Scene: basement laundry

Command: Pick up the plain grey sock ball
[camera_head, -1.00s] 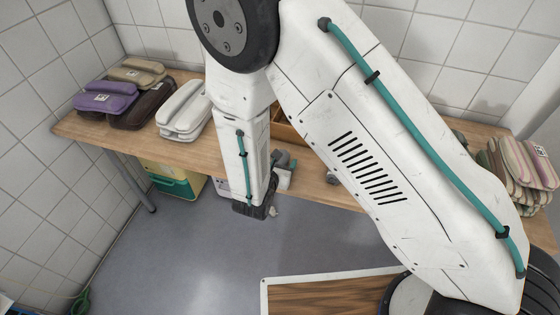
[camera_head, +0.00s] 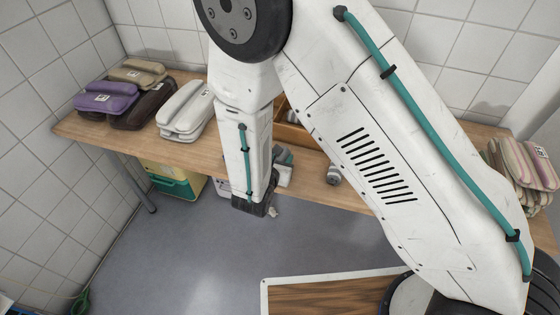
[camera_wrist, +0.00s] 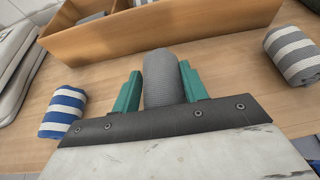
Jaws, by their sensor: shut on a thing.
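The plain grey sock ball (camera_wrist: 161,79) is ribbed and sits between the green fingers of my gripper (camera_wrist: 158,88) in the wrist view. The gripper is shut on it, with a finger against each side. The ball's near end is hidden by the dark gripper edge. In the wrist view the ball is at the wooden table top, just in front of the wooden box; I cannot tell whether it touches the table. In the head view my arm hides most of the gripper and the ball.
A blue-and-white striped sock ball (camera_wrist: 64,112) lies left of the gripper and a grey-and-white striped one (camera_wrist: 294,55) lies right. The wooden divided box (camera_wrist: 160,28) stands behind. Folded piles, including a white one (camera_head: 186,110), lie on the table (camera_head: 88,130) at left.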

